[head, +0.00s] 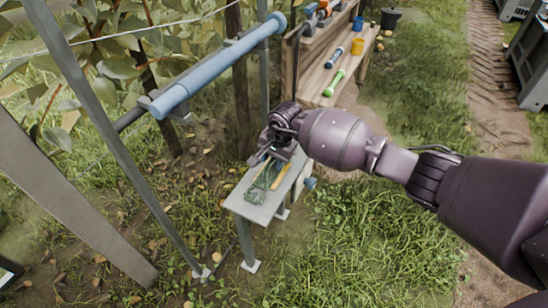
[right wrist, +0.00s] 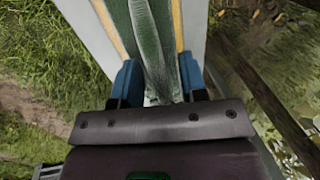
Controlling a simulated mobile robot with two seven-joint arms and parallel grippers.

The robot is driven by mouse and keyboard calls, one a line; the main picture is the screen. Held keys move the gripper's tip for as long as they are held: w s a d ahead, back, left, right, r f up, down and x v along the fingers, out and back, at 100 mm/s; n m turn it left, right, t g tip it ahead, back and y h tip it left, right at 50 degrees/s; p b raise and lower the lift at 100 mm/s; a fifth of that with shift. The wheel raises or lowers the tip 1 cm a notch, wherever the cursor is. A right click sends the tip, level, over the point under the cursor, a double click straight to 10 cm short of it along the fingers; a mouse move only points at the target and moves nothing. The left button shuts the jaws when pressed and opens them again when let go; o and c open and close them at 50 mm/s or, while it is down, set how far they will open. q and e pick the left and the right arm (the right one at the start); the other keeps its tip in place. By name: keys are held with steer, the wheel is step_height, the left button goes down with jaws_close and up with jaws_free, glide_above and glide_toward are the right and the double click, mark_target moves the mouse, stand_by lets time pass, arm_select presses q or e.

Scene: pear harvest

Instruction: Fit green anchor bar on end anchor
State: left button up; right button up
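I cannot tell which part is the end anchor. My right gripper (head: 270,157) is low over a narrow pale bench (head: 258,213). In the right wrist view its blue fingertips (right wrist: 157,78) stand apart, on either side of a crumpled green net-like strip (right wrist: 150,45). I cannot tell whether they touch the strip. My left gripper is not in view.
A blue tube (head: 220,65) rests on brackets along a trellis rail. A yellow strip (head: 282,178) lies on the bench. The shelf also holds a blue-and-black bar (head: 334,58) and a yellow cup (head: 357,46). Metal posts (head: 105,125) stand at left; open grass lies right of the bench.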

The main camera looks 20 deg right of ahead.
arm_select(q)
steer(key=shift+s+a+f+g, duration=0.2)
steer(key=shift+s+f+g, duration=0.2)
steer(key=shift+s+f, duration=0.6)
arm_select(e)
steer(key=shift+o, duration=0.3)
steer(key=shift+s+f, duration=0.2)
steer(key=shift+f, duration=0.3)
arm_select(q)
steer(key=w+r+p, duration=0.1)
steer(key=p, duration=0.1)
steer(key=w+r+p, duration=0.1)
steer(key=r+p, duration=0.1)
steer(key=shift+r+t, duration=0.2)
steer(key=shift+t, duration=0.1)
arm_select(e)
step_height(320, 180, up, 12)
steer(key=s+d, duration=0.1)
steer(key=shift+s+d+f, duration=0.15)
steer(key=shift+s+f, duration=0.05)
steer(key=shift+f, duration=0.05)
